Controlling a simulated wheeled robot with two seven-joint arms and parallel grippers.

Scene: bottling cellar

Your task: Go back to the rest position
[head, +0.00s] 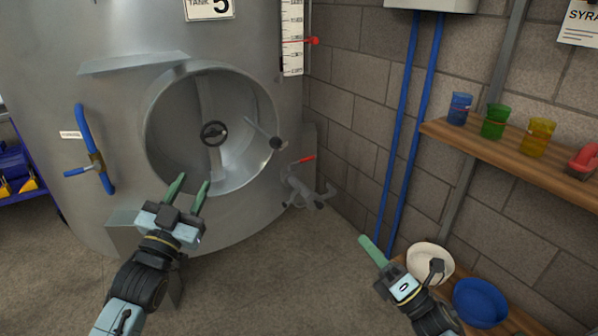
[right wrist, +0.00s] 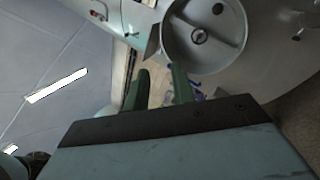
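My left gripper (head: 191,182) is in front of the steel tank, just below its round manway (head: 210,130). Its two green fingers point up and stand apart, with nothing between them. My right gripper (right wrist: 160,76) shows in the right wrist view with its two green fingers apart and a clear gap between them. In the head view it is at the lower right, in front of the low shelf; one green finger shows clearly there. Neither gripper touches or holds anything that I can see.
The tank (head: 100,110) fills the left, with a blue handle (head: 95,150) and a valve with a red lever (head: 303,190). A wooden shelf (head: 510,160) at right holds coloured cups. The floor between the grippers is clear.

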